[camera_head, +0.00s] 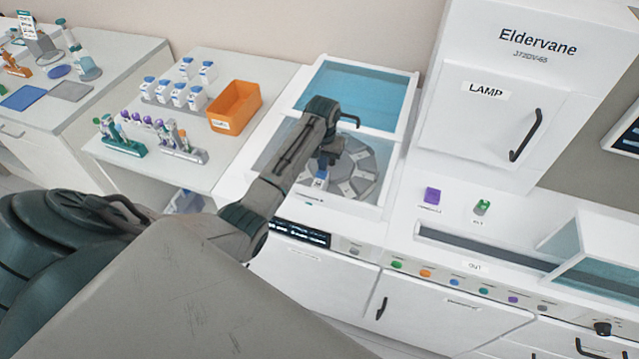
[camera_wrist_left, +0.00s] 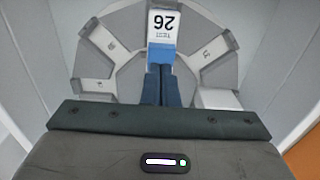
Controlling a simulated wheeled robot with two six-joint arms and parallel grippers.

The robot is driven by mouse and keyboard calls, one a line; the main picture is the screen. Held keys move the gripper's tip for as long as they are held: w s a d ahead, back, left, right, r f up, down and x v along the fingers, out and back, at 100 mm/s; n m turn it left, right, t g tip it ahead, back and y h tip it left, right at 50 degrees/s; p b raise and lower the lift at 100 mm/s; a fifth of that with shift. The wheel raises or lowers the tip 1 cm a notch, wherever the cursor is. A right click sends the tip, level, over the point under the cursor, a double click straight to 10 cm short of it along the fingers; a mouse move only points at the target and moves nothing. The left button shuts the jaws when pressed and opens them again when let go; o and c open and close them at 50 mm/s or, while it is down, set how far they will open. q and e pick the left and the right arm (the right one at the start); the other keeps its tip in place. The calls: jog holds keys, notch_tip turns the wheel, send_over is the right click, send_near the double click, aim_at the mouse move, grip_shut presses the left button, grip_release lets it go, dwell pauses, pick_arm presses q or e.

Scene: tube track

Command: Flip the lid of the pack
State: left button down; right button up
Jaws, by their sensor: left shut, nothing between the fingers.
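In the head view, the pack (camera_head: 320,182) shows small below my left gripper (camera_head: 325,167). My left gripper (camera_wrist_left: 161,72) is shut with nothing between its fingers. Its two tips are side by side at the edge of the pack's blue part; I cannot tell whether they touch it. The grey carousel (camera_head: 364,174) has several radial slots and lies inside the white machine's open bay. My right gripper is not in view.
The bay's white walls (camera_wrist_left: 288,50) stand close around the carousel. A blue-tinted sliding cover (camera_head: 355,92) is behind my arm. On the left bench are an orange bin (camera_head: 234,106), several white bottles (camera_head: 180,94) and tube racks (camera_head: 122,142). A tall LAMP cabinet (camera_head: 480,125) stands right.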

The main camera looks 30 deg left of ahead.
pick_arm(q)
jog(key=shift+r, duration=1.25)
notch_tip(320, 180, up, 5)
jog(key=shift+f, duration=0.15)
